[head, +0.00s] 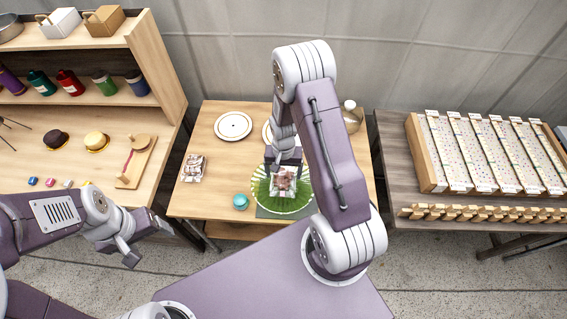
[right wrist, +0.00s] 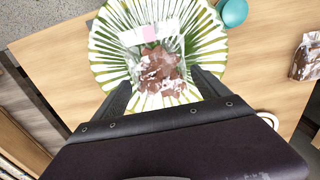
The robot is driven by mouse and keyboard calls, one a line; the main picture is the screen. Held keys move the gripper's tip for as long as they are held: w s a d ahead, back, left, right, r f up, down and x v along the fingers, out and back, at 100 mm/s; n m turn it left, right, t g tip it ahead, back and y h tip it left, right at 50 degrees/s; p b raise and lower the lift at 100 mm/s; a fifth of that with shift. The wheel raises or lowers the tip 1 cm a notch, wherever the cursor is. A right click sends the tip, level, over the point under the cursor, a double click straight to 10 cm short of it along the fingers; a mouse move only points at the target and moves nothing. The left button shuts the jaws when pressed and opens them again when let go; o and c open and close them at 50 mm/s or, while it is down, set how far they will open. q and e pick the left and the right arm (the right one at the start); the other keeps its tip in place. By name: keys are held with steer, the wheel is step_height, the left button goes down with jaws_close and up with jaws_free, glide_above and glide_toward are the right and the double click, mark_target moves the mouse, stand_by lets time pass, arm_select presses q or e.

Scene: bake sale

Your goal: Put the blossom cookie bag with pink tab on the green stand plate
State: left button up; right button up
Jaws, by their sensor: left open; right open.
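A clear cookie bag (right wrist: 160,68) with brown and white cookies and a pink tab at its top lies on the green and white striped stand plate (right wrist: 112,55). In the head view the bag (head: 284,182) shows on the plate (head: 262,205), partly under my right arm. My right gripper (right wrist: 162,88) is open, its fingers on either side of the bag's lower end; I cannot tell whether they touch it. My left gripper (head: 146,242) is open and empty, low at the left, away from the table.
Another cookie bag (head: 193,168) lies at the table's left side. A teal round object (head: 241,201) sits left of the green plate. A white plate (head: 233,126) is at the back. Shelves (head: 160,60) stand left, and a table with a slatted rack (head: 480,150) stands right.

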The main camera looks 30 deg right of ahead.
mark_target(283, 175)
step_height(283, 175, up, 10)
steer(key=s+a+r+n+t, duration=0.1)
steer(key=s+a+r+n, duration=0.4)
steer(key=s, duration=0.4)
steer(key=shift+s+a+r+n, duration=0.25)
steer(key=shift+a+r+n, duration=0.1)
steer(key=shift+n, duration=0.25)
steer(key=shift+s, duration=0.15)
stand_by(0.3)
